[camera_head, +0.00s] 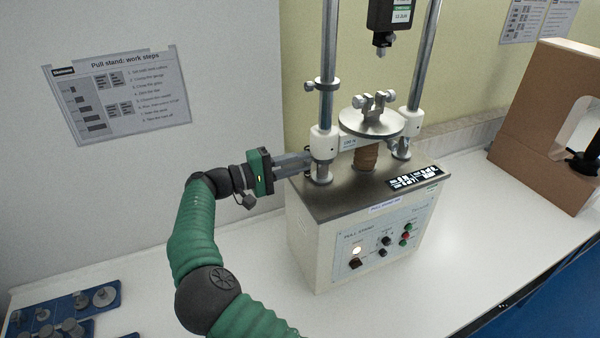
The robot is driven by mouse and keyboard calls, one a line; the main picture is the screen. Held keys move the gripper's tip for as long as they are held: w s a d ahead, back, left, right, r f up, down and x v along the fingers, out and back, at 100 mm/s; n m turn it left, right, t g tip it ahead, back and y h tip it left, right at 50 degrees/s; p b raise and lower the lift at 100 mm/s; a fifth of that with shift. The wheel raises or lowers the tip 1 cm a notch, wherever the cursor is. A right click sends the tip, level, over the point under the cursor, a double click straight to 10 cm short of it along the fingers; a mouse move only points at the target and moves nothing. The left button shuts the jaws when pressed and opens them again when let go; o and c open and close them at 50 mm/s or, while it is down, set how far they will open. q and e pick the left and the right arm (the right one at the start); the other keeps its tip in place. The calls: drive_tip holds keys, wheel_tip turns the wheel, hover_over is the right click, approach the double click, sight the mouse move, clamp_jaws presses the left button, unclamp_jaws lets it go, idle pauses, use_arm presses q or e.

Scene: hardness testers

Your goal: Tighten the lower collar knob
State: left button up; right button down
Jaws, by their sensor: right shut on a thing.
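The pull stand (365,235) is a cream box with a steel top and two upright steel columns. On the left column sits a white lower collar (323,142). My right gripper (306,158), on a green arm, reaches in from the left at the foot of that column. Its fingers are shut beside the lower collar, on what appears to be the lower collar knob; the fingers hide the knob itself. A small dark upper collar (322,86) sits higher on the same column. My left gripper is not in view.
A round plate with a clamp (370,123) stands between the columns, below a hanging black gauge (390,15). The front panel has a lit lamp and several knobs. A cardboard-brown stand (545,130) is at right, blue trays (70,312) at lower left. The front bench is clear.

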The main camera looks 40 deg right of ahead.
drive_tip(key=m+b, duration=0.8)
drive_tip(key=shift+a+f, duration=0.1)
drive_tip(key=shift+f, duration=0.25)
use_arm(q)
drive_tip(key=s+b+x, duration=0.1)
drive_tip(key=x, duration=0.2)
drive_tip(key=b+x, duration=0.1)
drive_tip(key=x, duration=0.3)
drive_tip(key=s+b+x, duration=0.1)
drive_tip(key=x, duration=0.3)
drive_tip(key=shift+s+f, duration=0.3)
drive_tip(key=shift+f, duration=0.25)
use_arm(e)
drive_tip(key=m, duration=0.3)
drive_tip(key=shift+m, duration=0.4)
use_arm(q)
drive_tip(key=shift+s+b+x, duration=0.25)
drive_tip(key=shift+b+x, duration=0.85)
use_arm(e)
drive_tip(key=shift+r+m, duration=0.15)
drive_tip(key=shift+m, duration=0.8)
drive_tip(key=shift+r+m, duration=0.1)
drive_tip(key=shift+m, duration=0.85)
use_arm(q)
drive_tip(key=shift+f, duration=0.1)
use_arm(e)
drive_tip(key=shift+r, duration=0.1)
